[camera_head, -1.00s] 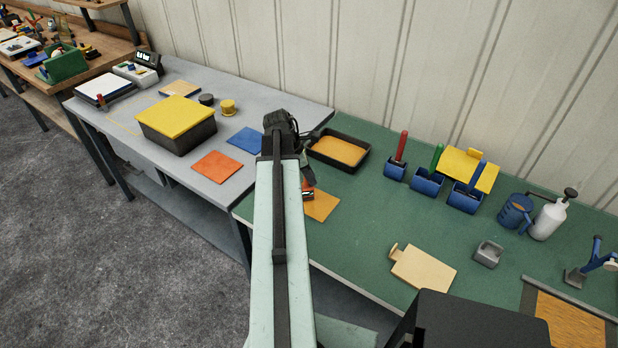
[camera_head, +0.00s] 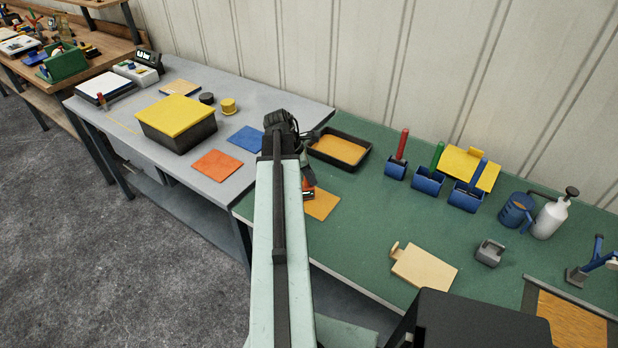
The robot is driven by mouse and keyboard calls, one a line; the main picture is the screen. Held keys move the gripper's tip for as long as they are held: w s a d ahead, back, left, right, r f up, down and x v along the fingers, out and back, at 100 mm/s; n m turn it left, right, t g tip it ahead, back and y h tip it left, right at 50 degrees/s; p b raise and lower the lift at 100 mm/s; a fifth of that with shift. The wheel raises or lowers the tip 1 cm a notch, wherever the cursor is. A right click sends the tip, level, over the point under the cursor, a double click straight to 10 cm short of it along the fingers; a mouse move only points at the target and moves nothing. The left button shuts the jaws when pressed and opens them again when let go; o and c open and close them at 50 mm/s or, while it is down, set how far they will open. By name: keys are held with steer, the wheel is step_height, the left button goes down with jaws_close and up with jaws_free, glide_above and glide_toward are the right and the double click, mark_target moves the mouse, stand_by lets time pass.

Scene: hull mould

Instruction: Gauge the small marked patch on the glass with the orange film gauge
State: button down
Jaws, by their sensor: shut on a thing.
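My gripper (camera_head: 308,181), dark and partly hidden behind my pale arm, points down over the left end of the green bench. It is shut on a small orange block with a dark and white face, the orange film gauge (camera_head: 308,193). The gauge is at the upper left edge of a flat amber square (camera_head: 324,206) lying on the green top. I cannot tell whether gauge and square touch. No marked patch on glass can be made out, and my arm hides part of this area.
A black tray (camera_head: 364,157) with amber filling is just behind the gripper. Several blue holders with coloured handles, a yellow panel (camera_head: 484,173) and a tan board (camera_head: 424,268) are to the right. The grey table (camera_head: 278,99) holds a yellow-lidded box (camera_head: 187,138) and flat squares.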

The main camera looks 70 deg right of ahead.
steer(key=shift+r, duration=0.1)
stand_by(0.5)
step_height(320, 180, up, 7)
steer(key=p, duration=0.7)
stand_by(0.8)
